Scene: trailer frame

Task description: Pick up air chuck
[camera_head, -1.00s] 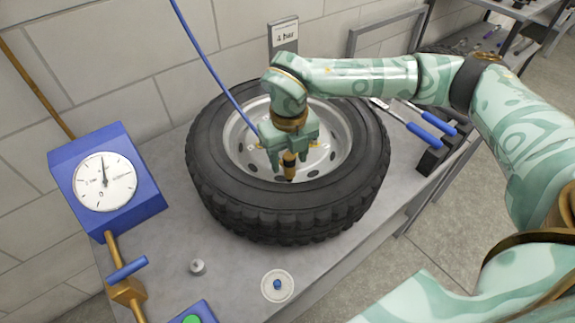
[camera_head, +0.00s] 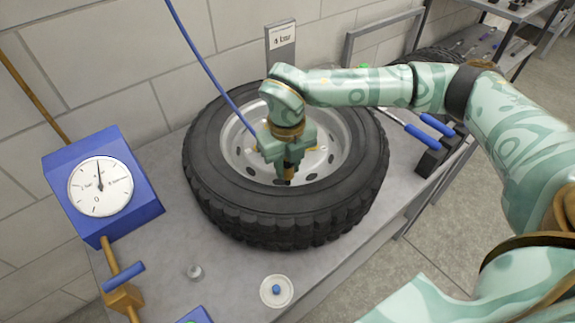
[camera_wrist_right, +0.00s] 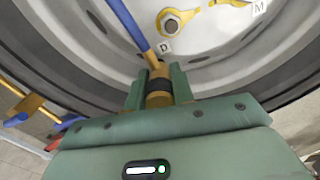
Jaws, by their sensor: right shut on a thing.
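The air chuck (camera_wrist_right: 158,88) is a brass-coloured fitting with a dark band, on the end of a blue hose (camera_head: 205,65). My right gripper (camera_head: 286,160) is shut on it over the wheel rim, and in the right wrist view the two green fingers (camera_wrist_right: 158,92) sit on either side of it. In the head view its brass tip shows below the fingers. The tyre (camera_head: 222,205) lies flat on the bench around a pale metal rim (camera_head: 245,165). My left gripper is not in view.
A blue gauge box (camera_head: 100,186) with a brass pipe and blue-handled valve (camera_head: 124,275) stands at left. A small grey cap (camera_head: 194,272) and a white disc with a blue knob (camera_head: 276,290) lie on the bench (camera_head: 235,275). Blue-handled tools (camera_head: 430,130) lie right of the tyre.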

